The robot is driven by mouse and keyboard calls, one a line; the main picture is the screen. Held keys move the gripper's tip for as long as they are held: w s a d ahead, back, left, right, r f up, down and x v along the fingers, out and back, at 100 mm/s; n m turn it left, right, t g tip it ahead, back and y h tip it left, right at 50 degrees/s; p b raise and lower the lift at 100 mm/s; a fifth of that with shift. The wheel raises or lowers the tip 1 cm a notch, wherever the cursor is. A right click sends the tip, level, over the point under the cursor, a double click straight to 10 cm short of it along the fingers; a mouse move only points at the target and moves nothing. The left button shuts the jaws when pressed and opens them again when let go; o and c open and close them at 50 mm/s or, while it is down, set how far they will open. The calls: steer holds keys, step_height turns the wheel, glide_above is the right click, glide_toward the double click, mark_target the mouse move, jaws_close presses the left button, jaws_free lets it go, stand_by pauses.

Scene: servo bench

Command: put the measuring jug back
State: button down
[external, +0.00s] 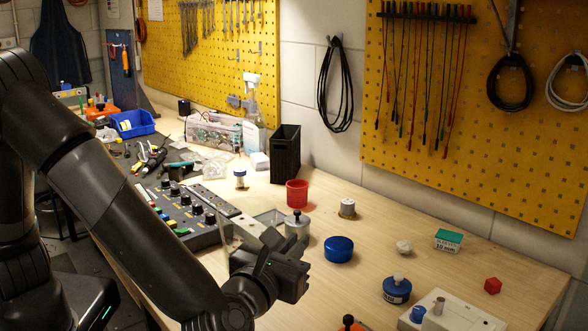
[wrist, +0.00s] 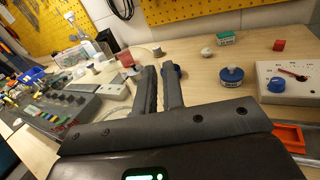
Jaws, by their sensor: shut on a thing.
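My gripper (external: 292,272) is low over the front of the bench, its fingers close together. In the wrist view the two dark fingers (wrist: 158,72) point forward with a narrow gap between them. A clear, pale-walled thing, which seems to be the measuring jug (external: 230,240), shows beside the gripper on its left, partly hidden by my arm. Its pale curved edge (wrist: 113,131) shows left of the fingers in the wrist view. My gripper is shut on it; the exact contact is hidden. I cannot tell whether its base touches the bench.
A grey metal weight (external: 297,227), a red cup (external: 297,194) and a black holder (external: 285,155) stand beyond the gripper. A blue lid (external: 339,250) and a blue container (external: 397,291) lie to the right. A control panel (external: 190,212) is left. Bare bench lies between the right-hand items.

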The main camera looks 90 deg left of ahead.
steer(key=shift+t, duration=0.3)
steer(key=shift+w+a+f, duration=0.15)
steer(key=shift+a+f, duration=1.25)
steer(key=shift+f, duration=0.35)
steer(key=shift+w+a+f, duration=0.2)
steer(key=shift+a+f, duration=1.25)
steer(key=shift+f, duration=0.35)
steer(key=shift+w+a+f, duration=0.15)
steer(key=shift+a+f, duration=1.25)
steer(key=shift+f, duration=0.35)
steer(key=c, duration=1.5)
jaws_free()
steer(key=shift+f, duration=0.15)
steer(key=shift+c, duration=0.2)
